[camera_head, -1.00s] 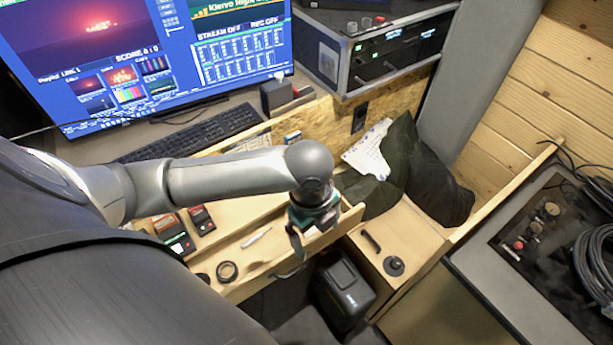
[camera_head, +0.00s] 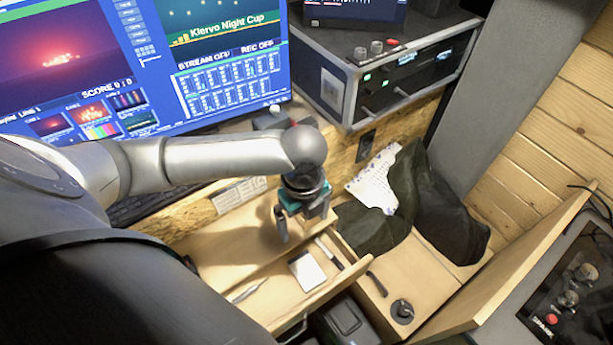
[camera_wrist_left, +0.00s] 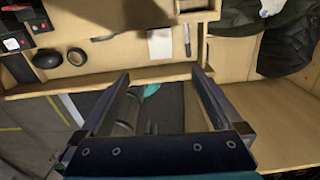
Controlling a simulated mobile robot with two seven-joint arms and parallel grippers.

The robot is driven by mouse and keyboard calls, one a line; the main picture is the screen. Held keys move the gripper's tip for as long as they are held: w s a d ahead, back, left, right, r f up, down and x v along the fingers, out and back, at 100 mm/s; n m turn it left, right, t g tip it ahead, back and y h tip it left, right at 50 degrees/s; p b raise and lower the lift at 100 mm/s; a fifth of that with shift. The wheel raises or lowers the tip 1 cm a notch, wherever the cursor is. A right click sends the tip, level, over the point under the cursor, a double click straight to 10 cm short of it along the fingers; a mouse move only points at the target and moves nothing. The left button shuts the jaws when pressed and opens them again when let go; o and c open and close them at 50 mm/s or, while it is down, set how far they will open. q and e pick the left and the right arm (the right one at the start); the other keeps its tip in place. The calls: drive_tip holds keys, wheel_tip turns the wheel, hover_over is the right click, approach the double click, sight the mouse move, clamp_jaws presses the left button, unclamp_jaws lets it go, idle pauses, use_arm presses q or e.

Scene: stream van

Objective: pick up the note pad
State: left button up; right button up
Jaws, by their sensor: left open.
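The note pad (camera_head: 307,270) is a small white rectangle lying flat in the open wooden drawer (camera_head: 318,297). It also shows in the left wrist view (camera_wrist_left: 159,44), near the top and just beyond the fingertips. My left gripper (camera_head: 301,222) hangs above the drawer, up and slightly left of the pad in the head view. Its two fingers (camera_wrist_left: 160,75) are apart with nothing between them, and it does not touch the pad. My right gripper is in neither view.
A dark pen-like stick (camera_head: 329,252) lies right of the pad, and a thin pale tool (camera_head: 249,290) lies left of it. A dark jacket (camera_head: 440,215) and a white sheet (camera_head: 374,180) are on the bench at right. A rack case (camera_head: 340,85) stands behind.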

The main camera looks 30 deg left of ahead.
use_arm(q)
wheel_tip(320, 180, down, 3)
drive_tip(key=s+b, duration=0.1)
drive_tip(key=b, duration=0.8)
hover_over(307, 270)
wheel_tip(307, 270, down, 7)
drive_tip(key=f, duration=0.2)
drive_tip(key=f+b, duration=0.1)
drive_tip(key=f, duration=0.2)
drive_tip(key=f+b, duration=0.1)
drive_tip(key=f, duration=0.2)
drive_tip(key=shift+s+a, duration=0.1)
drive_tip(key=shift+a, duration=0.15)
drive_tip(key=shift+f, duration=0.55)
drive_tip(key=f+b, duration=0.2)
drive_tip(key=f, duration=0.3)
drive_tip(key=shift+d+f, duration=0.1)
drive_tip(key=shift+d, duration=0.1)
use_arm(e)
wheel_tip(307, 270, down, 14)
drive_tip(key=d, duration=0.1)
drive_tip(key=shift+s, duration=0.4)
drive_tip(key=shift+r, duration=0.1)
use_arm(q)
drive_tip(key=c, duration=1.2)
